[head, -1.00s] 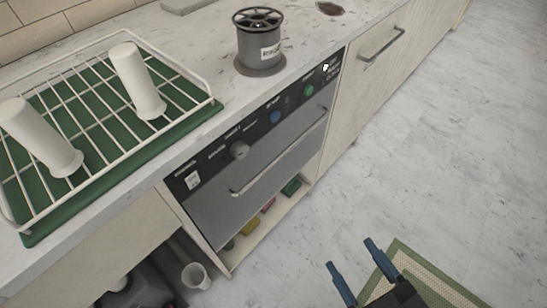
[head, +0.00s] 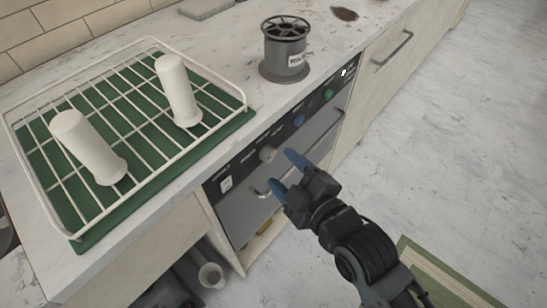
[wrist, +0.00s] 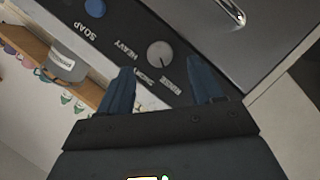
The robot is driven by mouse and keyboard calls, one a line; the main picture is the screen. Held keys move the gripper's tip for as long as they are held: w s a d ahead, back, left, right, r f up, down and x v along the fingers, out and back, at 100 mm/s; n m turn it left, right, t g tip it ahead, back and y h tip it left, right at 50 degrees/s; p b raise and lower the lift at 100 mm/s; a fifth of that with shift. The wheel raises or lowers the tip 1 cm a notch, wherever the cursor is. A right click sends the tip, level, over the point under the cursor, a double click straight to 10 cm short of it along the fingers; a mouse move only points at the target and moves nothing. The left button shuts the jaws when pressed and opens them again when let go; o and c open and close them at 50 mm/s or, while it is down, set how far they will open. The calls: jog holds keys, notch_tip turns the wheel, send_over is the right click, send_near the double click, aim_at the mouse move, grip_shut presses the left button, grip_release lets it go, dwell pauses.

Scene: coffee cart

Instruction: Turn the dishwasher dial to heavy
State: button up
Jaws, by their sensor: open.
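The dishwasher dial (head: 267,154) is a small round grey knob on the dark control panel of the dishwasher (head: 233,210). In the wrist view the dial (wrist: 160,54) has HEAVY printed to its left, RINSE near the right finger, and a partly hidden label between them. Which label it points at is too small to tell. My gripper (head: 287,172) has blue fingers and is open and empty in front of the panel. In the wrist view my gripper (wrist: 157,68) has its fingertips on either side of the dial's near edge; contact cannot be told.
A bar handle (head: 262,192) runs across the dishwasher front below the panel. A blue button (head: 298,121) and a green button (head: 328,95) lie farther right.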

aim_at(272, 157)
jog(key=shift+x, duration=2.25)
jog(key=c, duration=1.1)
jog(key=shift+o, duration=0.2)
